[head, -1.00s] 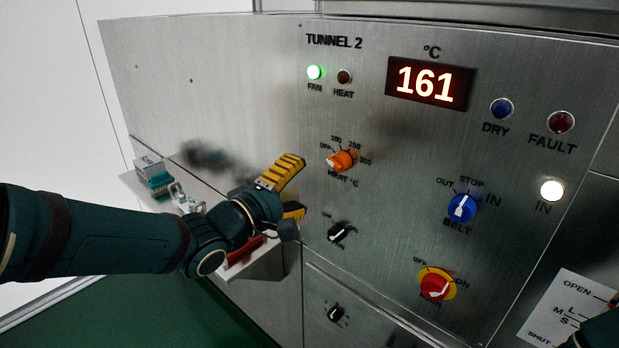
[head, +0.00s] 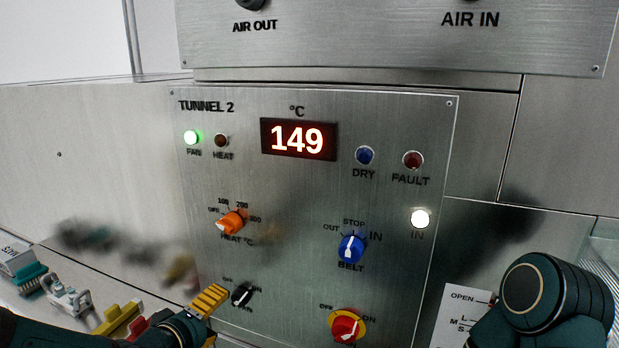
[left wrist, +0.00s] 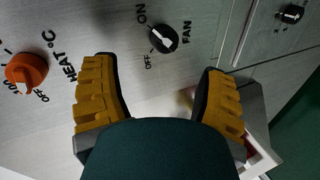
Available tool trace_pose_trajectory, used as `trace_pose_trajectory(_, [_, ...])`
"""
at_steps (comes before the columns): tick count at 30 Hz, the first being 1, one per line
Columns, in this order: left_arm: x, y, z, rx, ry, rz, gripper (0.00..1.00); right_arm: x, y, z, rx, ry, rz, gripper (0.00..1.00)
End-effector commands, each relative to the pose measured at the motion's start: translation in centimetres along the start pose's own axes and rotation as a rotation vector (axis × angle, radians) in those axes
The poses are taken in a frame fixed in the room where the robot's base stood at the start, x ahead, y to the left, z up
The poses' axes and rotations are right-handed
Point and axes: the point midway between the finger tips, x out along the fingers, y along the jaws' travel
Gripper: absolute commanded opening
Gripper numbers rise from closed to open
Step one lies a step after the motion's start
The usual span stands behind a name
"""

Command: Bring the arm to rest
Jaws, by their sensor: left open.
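My left gripper (head: 209,320) is open and empty at the lower left of the head view, in front of the panel's lower left edge, beside and below the black fan knob (head: 241,294). In the left wrist view its two yellow ribbed fingers (left wrist: 160,97) stand wide apart, with the fan knob (left wrist: 163,38) ahead between them. The orange heat knob (head: 232,222) is above the gripper in the head view and at the left edge of the left wrist view (left wrist: 26,72). My right arm (head: 550,295) enters at the lower right; its gripper is not visible.
The steel TUNNEL 2 panel (head: 310,180) carries a display (head: 298,140) reading 149, a blue belt knob (head: 351,248) and a red main switch (head: 346,325) on yellow. FAN and IN lamps are lit.

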Motion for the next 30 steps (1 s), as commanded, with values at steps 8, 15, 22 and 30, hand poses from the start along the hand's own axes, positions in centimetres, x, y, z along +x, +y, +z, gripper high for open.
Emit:
trace_pose_trajectory(8, [3.7,-14.7,8.6,0.286,-0.247,-0.372,0.72,0.0,0.0,0.0,0.0,0.0,0.0,0.73])
trace_pose_trajectory(15, [1.8,-24.9,16.7,0.515,-0.572,-0.577,0.72,0.0,0.0,0.0,0.0,0.0,0.0,0.73])
trace_pose_trajectory(22, [-0.4,-29.0,20.5,0.618,-0.761,-0.634,0.72,0.0,0.0,0.0,0.0,0.0,0.0,0.73])
trace_pose_trajectory(30, [-0.7,-29.4,20.9,0.632,-0.78,-0.636,0.72,0.0,0.0,0.0,0.0,0.0,0.0,0.73])
